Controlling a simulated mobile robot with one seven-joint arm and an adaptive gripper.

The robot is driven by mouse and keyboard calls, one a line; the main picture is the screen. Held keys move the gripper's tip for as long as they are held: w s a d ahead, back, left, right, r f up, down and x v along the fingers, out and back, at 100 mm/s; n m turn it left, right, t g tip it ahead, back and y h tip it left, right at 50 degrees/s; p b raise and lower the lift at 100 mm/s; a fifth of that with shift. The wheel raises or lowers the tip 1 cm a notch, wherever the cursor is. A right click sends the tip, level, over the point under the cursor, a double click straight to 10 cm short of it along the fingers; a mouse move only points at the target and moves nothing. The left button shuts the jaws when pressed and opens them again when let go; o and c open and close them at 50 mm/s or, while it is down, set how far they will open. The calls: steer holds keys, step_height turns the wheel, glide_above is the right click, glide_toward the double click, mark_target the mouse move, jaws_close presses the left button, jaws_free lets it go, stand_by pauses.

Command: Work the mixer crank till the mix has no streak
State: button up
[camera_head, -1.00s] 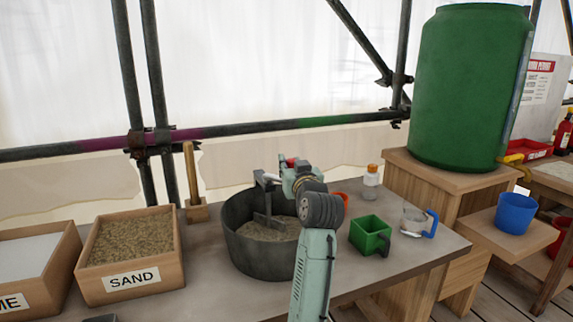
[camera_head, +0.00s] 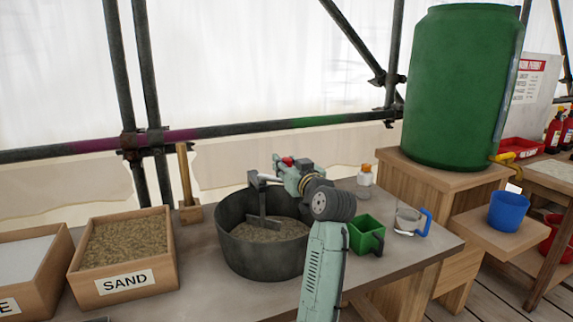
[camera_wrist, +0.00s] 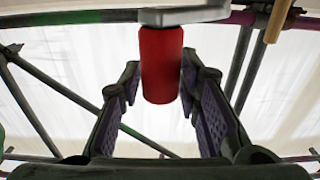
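The mixer is a dark grey round tub (camera_head: 262,262) on the bench, with an upright paddle (camera_head: 262,205) standing in a grainy grey-brown mix (camera_head: 255,232). I cannot make out clear streaks at this size. A pale crank arm (camera_head: 262,178) runs from the shaft's top toward my gripper (camera_head: 281,166). In the wrist view the red crank handle (camera_wrist: 161,65) hangs below the grey crank arm (camera_wrist: 183,15). My arm hides the tub's right side.
Left of the tub are a sand box (camera_head: 125,255) and a wooden-handled tool (camera_head: 187,190). Close on the right stand a green scoop (camera_head: 364,235), a bottle (camera_head: 365,180) and a clear jug (camera_head: 407,220). A large green barrel (camera_head: 460,90) is behind them.

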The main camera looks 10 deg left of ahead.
steer(key=shift+o, duration=1.4)
steer(key=shift+s, duration=0.1)
steer(key=v, duration=1.2)
steer(key=shift+d, duration=0.1)
